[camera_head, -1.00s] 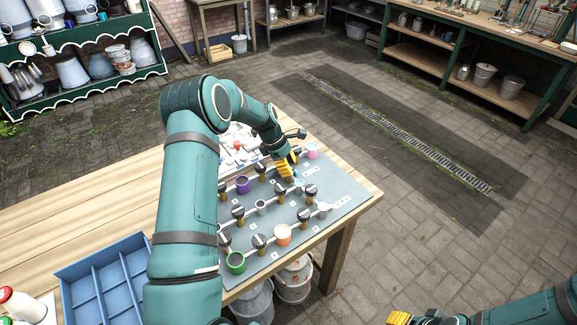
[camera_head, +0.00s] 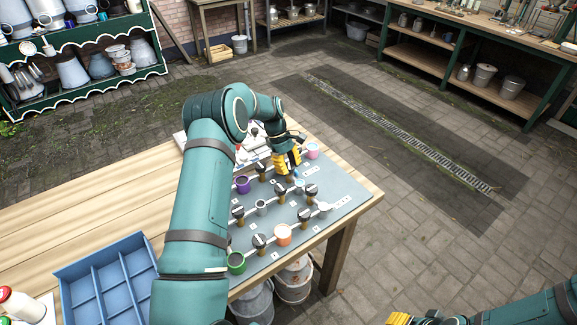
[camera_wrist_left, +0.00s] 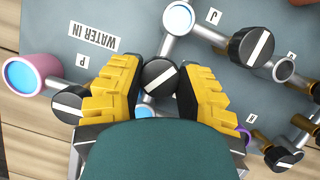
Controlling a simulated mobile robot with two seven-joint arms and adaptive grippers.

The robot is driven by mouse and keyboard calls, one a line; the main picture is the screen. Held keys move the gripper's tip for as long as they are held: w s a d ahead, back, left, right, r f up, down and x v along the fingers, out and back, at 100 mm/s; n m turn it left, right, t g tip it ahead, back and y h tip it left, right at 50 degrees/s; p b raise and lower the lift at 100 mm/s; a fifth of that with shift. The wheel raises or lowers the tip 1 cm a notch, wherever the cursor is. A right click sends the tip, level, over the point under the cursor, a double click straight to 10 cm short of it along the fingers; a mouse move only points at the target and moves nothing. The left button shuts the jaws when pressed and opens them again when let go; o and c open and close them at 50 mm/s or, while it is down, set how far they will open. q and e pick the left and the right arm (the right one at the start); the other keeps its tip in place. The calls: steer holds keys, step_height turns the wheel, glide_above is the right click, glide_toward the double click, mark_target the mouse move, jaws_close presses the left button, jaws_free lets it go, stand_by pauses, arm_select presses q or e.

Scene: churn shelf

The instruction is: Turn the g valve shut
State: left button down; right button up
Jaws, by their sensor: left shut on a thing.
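The grey valve board (camera_head: 343,188) lies on the wooden table, with several black knobs, white pipes and coloured cups. My left gripper (camera_head: 288,162) is down at the board's far side. In the left wrist view its yellow fingers (camera_wrist_left: 160,77) are shut on a black valve knob (camera_wrist_left: 159,72) with a white bar. I cannot read a G. My right gripper (camera_head: 399,318) is at the bottom edge, mostly cut off.
Neighbouring knobs (camera_wrist_left: 251,46) stand close to my left fingers. A pink cup (camera_head: 312,151) and a purple cup (camera_head: 242,185) stand near that arm. A blue divided tray (camera_head: 104,283) is at the lower left. The paved floor to the right is clear.

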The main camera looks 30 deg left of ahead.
arm_select(q)
steer(key=m+g, duration=0.1)
steer(key=m, duration=0.2)
steer(key=m+g+y, duration=0.1)
steer(key=m, duration=0.2)
steer(key=shift+d+f+m+b, duration=0.2)
steer(key=shift+m+b, duration=0.1)
steer(key=shift+b, duration=0.1)
steer(key=m, duration=0.2)
steer(key=m+g+y, duration=0.1)
steer(key=m, duration=0.1)
steer(key=shift+m+y, duration=0.3)
steer(key=shift+m, duration=0.1)
steer(key=c, duration=0.5)
jaws_free()
steer(key=shift+c, duration=0.2)
steer(key=shift+a+r, duration=0.1)
steer(key=v, duration=0.7)
steer(key=shift+w+r, duration=0.15)
steer(key=shift+r, duration=0.05)
